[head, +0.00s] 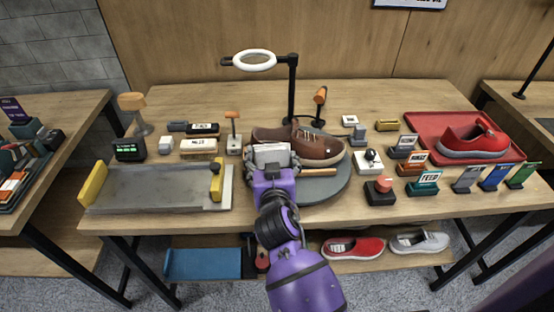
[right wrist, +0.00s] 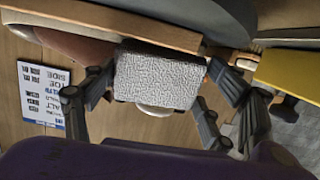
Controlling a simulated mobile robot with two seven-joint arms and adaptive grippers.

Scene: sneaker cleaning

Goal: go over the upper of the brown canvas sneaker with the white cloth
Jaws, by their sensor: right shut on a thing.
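The brown canvas sneaker (head: 322,149) rests on a round grey turntable (head: 330,185), its laced side to the right. My right gripper (head: 272,163) is in front of the sneaker's left part and hides some of it. It is shut on the white cloth (head: 271,151), a pale textured block. In the right wrist view the cloth (right wrist: 158,78) sits between the fingers, and a brown part of the sneaker (right wrist: 72,44) shows at upper left. I cannot tell whether the cloth touches the sneaker. My left gripper is not in view.
A ring lamp (head: 254,60) on a black post stands behind the turntable. A grey tray (head: 150,187) lies to the left. A red tray (head: 425,125) with a red shoe (head: 474,138) is at the right. Several small labelled stands and a red button (head: 379,187) fill the right front.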

